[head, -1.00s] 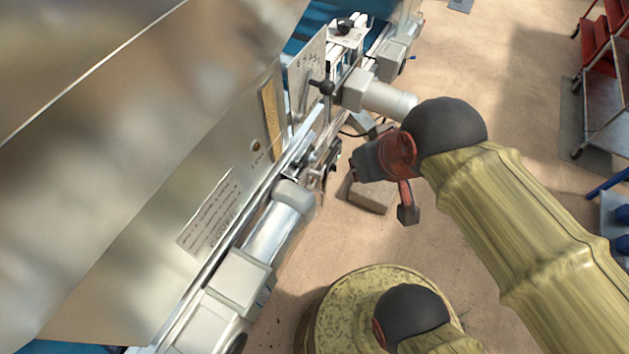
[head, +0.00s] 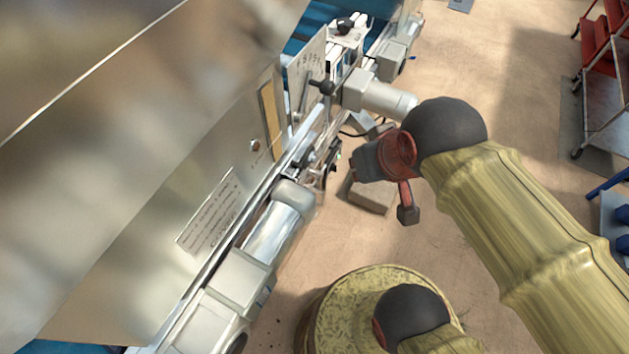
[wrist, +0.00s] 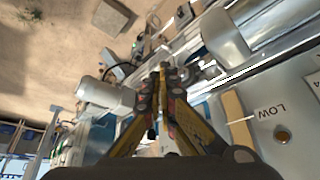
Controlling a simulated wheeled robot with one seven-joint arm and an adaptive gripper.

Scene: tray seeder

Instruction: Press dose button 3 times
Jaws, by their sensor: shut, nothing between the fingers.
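My gripper (wrist: 165,72) shows in the wrist view with its two dark and yellow fingers drawn together at the tips and nothing held. Its tips are over the metal rail and fittings of the tray seeder, and I cannot tell whether they touch anything. I cannot single out the dose button; the fingers may hide it. A small green light (wrist: 133,45) shows beside the machine, left of the fingertips. A brass round fitting (wrist: 282,133) sits near a LOW label (wrist: 271,112). In the head view the seeder's steel hopper (head: 130,190) fills the left, and my fingertips are not clear there.
A motor cylinder (head: 270,235) and another grey motor (head: 385,97) jut from the machine's side. A grey block (head: 370,195) lies on the floor below my arm. A red cart (head: 605,60) stands at the far right. Open brown floor lies between.

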